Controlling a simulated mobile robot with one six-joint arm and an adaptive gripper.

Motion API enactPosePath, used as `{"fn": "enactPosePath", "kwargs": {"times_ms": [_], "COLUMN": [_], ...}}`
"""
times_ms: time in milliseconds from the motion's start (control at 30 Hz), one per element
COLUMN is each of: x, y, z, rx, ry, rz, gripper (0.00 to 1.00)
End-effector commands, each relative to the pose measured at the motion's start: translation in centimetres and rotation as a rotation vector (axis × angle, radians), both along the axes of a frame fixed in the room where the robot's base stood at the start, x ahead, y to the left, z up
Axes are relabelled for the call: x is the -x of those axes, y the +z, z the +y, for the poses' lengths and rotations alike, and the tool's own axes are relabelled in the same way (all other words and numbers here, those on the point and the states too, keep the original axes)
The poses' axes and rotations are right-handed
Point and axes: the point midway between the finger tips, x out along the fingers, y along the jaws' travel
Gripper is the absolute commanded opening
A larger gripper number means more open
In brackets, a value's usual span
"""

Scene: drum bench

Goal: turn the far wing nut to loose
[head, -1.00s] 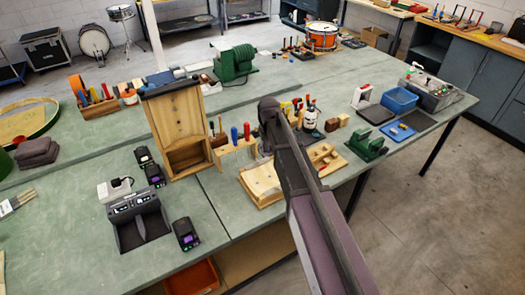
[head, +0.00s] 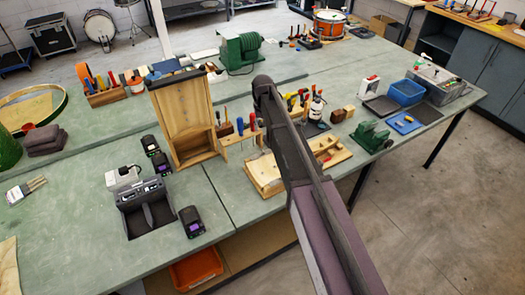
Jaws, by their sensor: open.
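No wing nut can be made out in the head view; the parts on the bench are too small or hidden behind my arm. A low wooden board (head: 264,178) lies near the bench's front edge, partly covered by my arm. A wooden piece with small fittings (head: 328,152) shows just right of the arm. My arm crosses the picture from the lower right up to its bend above the board. My gripper is hidden behind the arm, so its place relative to any nut does not show.
A tall wooden box (head: 187,120) stands left of the board. A tool holder (head: 238,140) sits beside it. A green vise-like tool (head: 372,136), a blue bin (head: 406,92) and a spray bottle (head: 316,108) stand to the right.

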Motion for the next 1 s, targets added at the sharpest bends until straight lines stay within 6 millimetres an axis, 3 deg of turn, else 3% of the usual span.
{"fn": "enactPosePath", "kwargs": {"times_ms": [1000], "x": [0.0], "y": [-7.9], "z": [0.2], "rx": [0.000], "ry": [0.002], "rz": [0.000], "gripper": [0.53]}}
